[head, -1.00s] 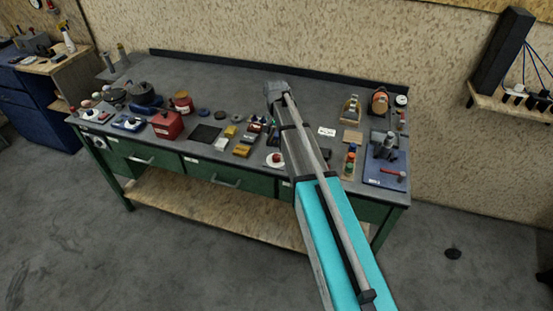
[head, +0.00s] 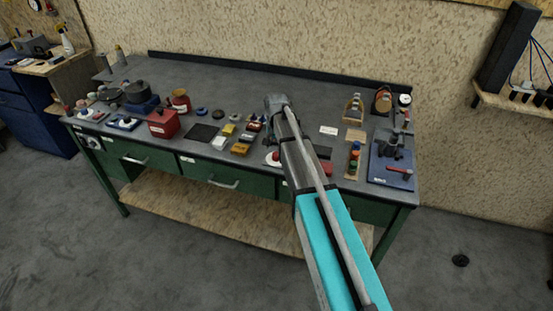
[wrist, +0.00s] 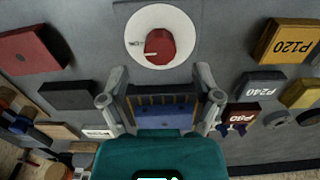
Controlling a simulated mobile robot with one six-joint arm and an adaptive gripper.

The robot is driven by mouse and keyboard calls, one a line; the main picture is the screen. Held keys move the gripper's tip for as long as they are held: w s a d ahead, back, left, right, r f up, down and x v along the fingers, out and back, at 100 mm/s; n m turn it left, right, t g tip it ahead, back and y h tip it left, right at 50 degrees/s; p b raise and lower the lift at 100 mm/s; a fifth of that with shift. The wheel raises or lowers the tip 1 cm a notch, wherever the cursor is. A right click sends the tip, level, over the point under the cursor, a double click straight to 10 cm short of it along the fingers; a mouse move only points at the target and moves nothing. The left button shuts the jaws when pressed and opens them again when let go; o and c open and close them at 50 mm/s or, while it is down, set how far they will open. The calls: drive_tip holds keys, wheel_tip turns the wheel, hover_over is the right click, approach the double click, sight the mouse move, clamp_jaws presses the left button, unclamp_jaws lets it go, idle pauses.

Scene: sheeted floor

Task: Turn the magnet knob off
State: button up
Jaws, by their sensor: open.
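A red knob (wrist: 159,46) with a pale pointer line sits on a round white disc (wrist: 183,25) at the top middle of the wrist view. A small label is on the disc, left of the knob; I cannot read it. In the head view the white disc (head: 268,162) shows just left of my arm, partly hidden by it. My gripper (wrist: 160,78) is open and empty. Its two fingers point toward the disc, one on each side of the knob's line, and appear apart from the knob. In the head view my arm mostly hides the gripper.
A blue block (wrist: 165,117) with brown slats shows between my fingers. Yellow P120 (wrist: 285,42) and grey P240 (wrist: 258,86) blocks lie right, a red block (wrist: 32,48) left. The bench (head: 290,85) holds a red box (head: 163,124) and a blue-based vise (head: 392,172).

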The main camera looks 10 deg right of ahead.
sight(276, 154)
drive_tip(key=shift+f+b, duration=1.7)
drive_tip(key=shift+f, duration=0.3)
clamp_jaws()
